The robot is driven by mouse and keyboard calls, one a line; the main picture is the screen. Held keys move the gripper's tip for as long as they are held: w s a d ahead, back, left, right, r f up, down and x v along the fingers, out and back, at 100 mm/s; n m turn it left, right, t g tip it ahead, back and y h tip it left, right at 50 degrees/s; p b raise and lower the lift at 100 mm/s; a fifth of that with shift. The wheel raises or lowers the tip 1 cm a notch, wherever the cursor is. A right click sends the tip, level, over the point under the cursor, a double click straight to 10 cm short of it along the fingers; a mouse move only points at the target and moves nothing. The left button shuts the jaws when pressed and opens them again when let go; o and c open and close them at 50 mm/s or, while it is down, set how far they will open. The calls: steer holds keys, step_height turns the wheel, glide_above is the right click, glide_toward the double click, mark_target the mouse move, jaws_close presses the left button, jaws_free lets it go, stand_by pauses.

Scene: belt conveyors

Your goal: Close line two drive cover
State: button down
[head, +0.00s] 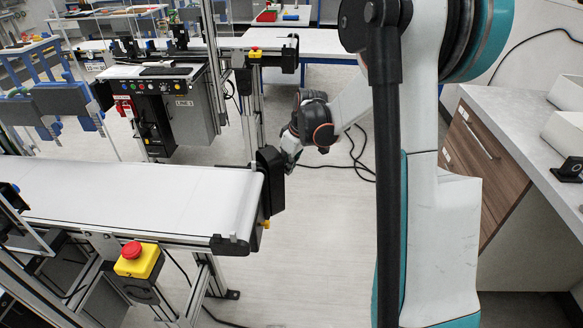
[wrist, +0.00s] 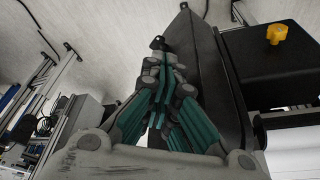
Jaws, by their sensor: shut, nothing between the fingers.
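A black drive housing (head: 269,180) sits at the right end of the near white belt conveyor, with a small yellow knob (head: 265,224) low on it. In the wrist view the black housing (wrist: 285,72) is at the right with its yellow knob (wrist: 277,34). A long dark panel (wrist: 212,75), which looks like its cover, stands beside the housing, with a gap between them in the upper part. My gripper (head: 289,163) is just right of the housing. In the wrist view its fingers (wrist: 163,62) are together and empty, left of the panel; contact cannot be told.
The near conveyor belt (head: 130,192) is empty. A yellow box with a red emergency button (head: 138,260) is on its front side. A control cabinet (head: 175,110) stands behind. A counter with a wooden drawer (head: 475,150) is at the right. Black cables (head: 350,160) lie on the otherwise clear floor.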

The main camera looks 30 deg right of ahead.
mark_target(266, 162)
steer(key=w+a+n+g+y+p, duration=0.1)
steer(key=w+a+n, duration=0.3)
steer(key=n, duration=0.3)
steer(key=shift+a+n+g+y, duration=0.3)
steer(key=shift+a+n, duration=0.05)
steer(key=shift+n, duration=0.05)
steer(key=shift+w, duration=0.15)
stand_by(0.6)
